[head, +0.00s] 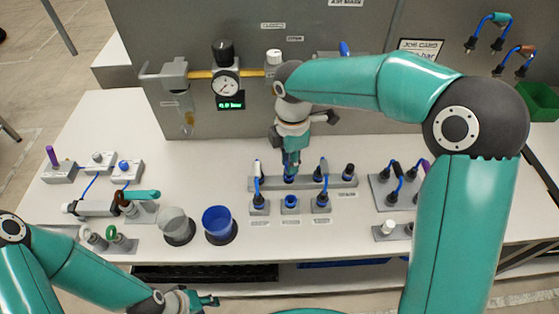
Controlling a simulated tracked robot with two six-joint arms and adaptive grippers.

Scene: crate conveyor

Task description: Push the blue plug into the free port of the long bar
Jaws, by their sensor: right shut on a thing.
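The long grey bar (338,183) lies across the middle of the white table. My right gripper (291,163) points down over it, left of its middle, shut on the blue plug (289,178). Only a little of the plug shows below the fingers, at the bar's top. The fingers hide the port there, and I cannot tell how deep the plug sits. Other plugs stand in the bar: a pale-topped one (257,168), a dark one (322,166) and a black one (348,170). My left gripper (208,301) is low at the front, away from the bar; its opening is unclear.
Small socket blocks (291,206) stand before the bar, two joined to it by blue cables. A blue cup (217,222) and a grey cup (175,223) stand to the left. A plug board (380,190) lies to the right. A grey panel (190,120) with a gauge (226,86) rises behind.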

